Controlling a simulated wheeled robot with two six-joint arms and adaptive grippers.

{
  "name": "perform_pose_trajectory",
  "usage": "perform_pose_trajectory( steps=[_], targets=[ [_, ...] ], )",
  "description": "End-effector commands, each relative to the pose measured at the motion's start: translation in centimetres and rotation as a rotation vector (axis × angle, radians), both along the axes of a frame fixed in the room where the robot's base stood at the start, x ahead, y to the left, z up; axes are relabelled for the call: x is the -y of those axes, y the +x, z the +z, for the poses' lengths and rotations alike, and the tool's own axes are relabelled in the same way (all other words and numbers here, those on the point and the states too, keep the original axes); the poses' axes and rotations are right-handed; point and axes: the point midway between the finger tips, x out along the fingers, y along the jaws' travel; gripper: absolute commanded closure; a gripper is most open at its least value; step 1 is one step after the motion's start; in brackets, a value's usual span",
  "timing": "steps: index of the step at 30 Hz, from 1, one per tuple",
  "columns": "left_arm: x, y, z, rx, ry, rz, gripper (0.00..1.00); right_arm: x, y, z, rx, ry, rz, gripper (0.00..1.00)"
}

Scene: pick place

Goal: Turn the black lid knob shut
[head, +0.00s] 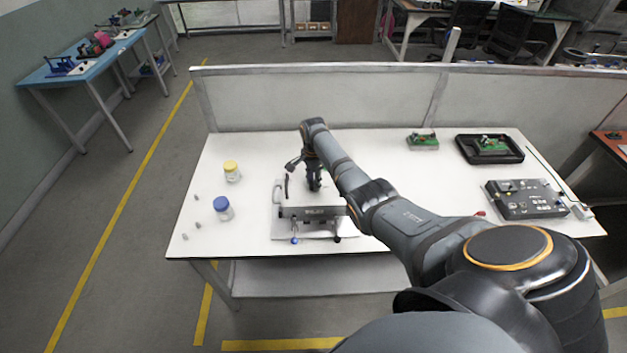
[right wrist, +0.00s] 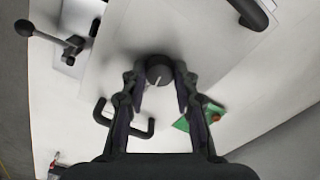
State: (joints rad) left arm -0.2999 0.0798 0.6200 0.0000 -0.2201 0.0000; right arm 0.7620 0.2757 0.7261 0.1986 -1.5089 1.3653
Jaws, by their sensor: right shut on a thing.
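The black lid knob (right wrist: 159,68) is round with a pale pointer line and shows between the fingers in the right wrist view. My right gripper (right wrist: 158,84) is shut on it, one finger on each side. In the head view my right gripper (head: 314,184) points down over the white fixture (head: 277,224) on the table; the knob is hidden there by the gripper. The pale lid surface (right wrist: 205,40) lies around the knob in the wrist view. My left gripper is in neither view.
A black handle (right wrist: 131,124) and a black-balled lever (right wrist: 26,28) stand near the knob. On the table (head: 240,146) are a yellow-lidded jar (head: 232,174), a blue-lidded jar (head: 223,211), a green board (head: 423,143), a black tray (head: 463,151) and a control panel (head: 515,211).

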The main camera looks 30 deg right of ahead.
Motion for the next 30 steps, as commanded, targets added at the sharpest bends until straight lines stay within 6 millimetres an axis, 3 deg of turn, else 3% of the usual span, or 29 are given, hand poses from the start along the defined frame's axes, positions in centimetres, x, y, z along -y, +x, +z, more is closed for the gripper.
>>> perform_pose_trajectory(
  steps=[30],
  targets=[
    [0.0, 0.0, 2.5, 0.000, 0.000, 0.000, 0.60, 0.0, 0.0, 0.1, 0.001, 0.000, 0.952, 1.00]
  ],
)
